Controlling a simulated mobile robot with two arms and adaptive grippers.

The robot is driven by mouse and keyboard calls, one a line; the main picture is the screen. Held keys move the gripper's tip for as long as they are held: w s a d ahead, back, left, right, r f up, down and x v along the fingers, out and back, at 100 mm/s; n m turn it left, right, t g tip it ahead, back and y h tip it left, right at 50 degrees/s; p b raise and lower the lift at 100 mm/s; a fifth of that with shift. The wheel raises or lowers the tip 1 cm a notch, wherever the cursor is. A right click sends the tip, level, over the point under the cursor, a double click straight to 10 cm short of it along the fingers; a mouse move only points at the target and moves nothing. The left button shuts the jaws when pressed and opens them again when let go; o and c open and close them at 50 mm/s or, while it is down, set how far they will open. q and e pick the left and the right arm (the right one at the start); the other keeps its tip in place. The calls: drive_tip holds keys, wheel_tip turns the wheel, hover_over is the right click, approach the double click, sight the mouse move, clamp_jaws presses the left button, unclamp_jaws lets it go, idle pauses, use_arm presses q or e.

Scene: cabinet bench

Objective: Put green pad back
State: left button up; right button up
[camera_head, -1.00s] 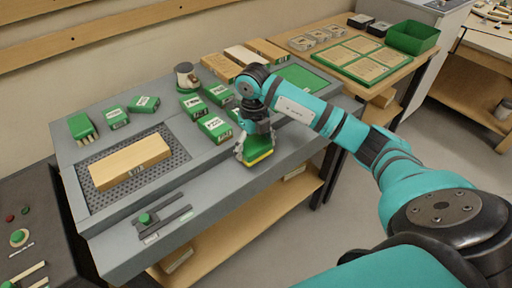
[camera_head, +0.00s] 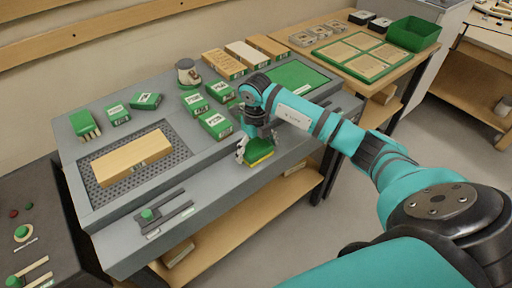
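The green pad (camera_head: 260,152) has a yellow lower layer and is at the front edge of the grey bench (camera_head: 215,172), right of the wooden block. My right gripper (camera_head: 258,147) points down over it, with one finger at each side of the pad. The fingers are spread about as wide as the pad. I cannot tell whether they press on it, or whether the pad rests on the bench or hangs just above it. My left gripper is not in view.
A wooden block (camera_head: 132,157) lies on a dark perforated mat (camera_head: 180,152). Several green-and-white boxes (camera_head: 216,125) stand behind the gripper. A green sheet (camera_head: 297,76) lies to the right. A slotted fixture with a green knob (camera_head: 147,214) is at the front left.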

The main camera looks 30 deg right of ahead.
sight(256, 146)
drive_tip(key=shift+r, duration=0.2)
wheel_tip(256, 146, up, 12)
drive_tip(key=b, duration=0.1)
drive_tip(key=shift+b, duration=0.3)
idle(0.5)
